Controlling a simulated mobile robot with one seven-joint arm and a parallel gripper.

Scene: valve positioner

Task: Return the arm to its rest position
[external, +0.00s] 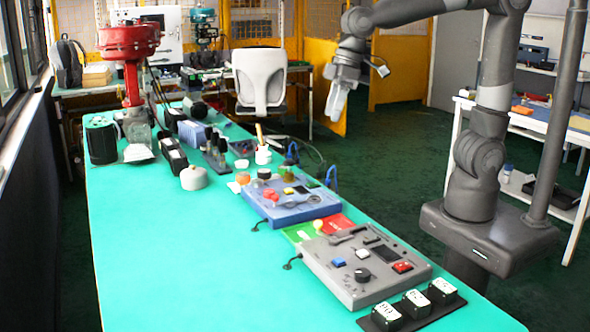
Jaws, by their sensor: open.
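My gripper (337,103) hangs at the end of my raised arm in the upper middle of the external view. It points down, over the floor just beyond the right side of the green workbench. It is open, and I see nothing held in it. My arm reaches left from its column, with its upper links bent high at the top of the picture. The gripper is well apart from the things on the bench.
The green workbench (150,245) carries a grey control box (345,285), a blue control box (275,212), a red machine (130,42) and black blocks (415,303). A white chair (262,78) stands behind. Its front left surface is clear. Shelving stands right.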

